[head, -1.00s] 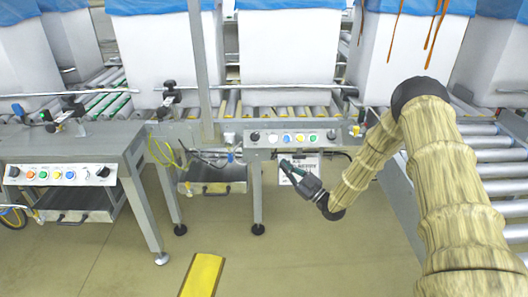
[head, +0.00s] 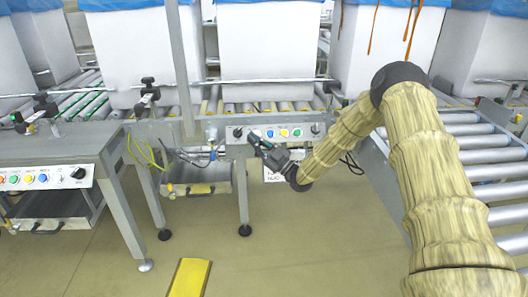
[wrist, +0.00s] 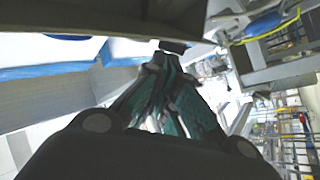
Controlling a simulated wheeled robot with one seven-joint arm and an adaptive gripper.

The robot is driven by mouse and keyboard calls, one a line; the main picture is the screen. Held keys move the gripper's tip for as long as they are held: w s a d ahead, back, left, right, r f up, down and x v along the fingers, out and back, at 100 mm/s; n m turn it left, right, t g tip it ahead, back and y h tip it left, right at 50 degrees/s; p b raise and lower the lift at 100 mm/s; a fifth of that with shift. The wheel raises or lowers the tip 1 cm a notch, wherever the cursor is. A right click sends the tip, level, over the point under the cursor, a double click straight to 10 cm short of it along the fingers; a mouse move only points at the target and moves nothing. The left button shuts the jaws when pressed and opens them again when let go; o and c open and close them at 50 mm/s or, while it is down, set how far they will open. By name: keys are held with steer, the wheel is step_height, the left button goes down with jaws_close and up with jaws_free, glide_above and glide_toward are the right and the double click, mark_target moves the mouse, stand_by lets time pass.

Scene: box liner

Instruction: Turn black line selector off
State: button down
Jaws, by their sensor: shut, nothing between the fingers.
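The centre control panel (head: 290,133) is a pale strip on a grey stand, with coloured buttons between two black selectors. The left black selector (head: 238,132) sits at the panel's left end and the right black selector (head: 315,128) at its right end. I cannot read their labels or settings. My gripper (head: 256,138) is shut and empty in front of the panel, its tips just right of the left selector. I cannot tell whether it touches the panel. In the wrist view its dark green fingers (wrist: 166,62) converge just below a dark part that I cannot identify.
A second panel (head: 40,178) with coloured buttons and a black knob is on the left table. White boxes with blue liners stand on the rollers behind. A roller conveyor (head: 475,150) lies at the right. A yellow floor strip (head: 188,278) lies in front on open floor.

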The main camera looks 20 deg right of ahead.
mark_target(237, 132)
steer(key=shift+b+x, duration=0.5)
steer(key=shift+x, duration=1.3)
steer(key=shift+w+r, duration=0.1)
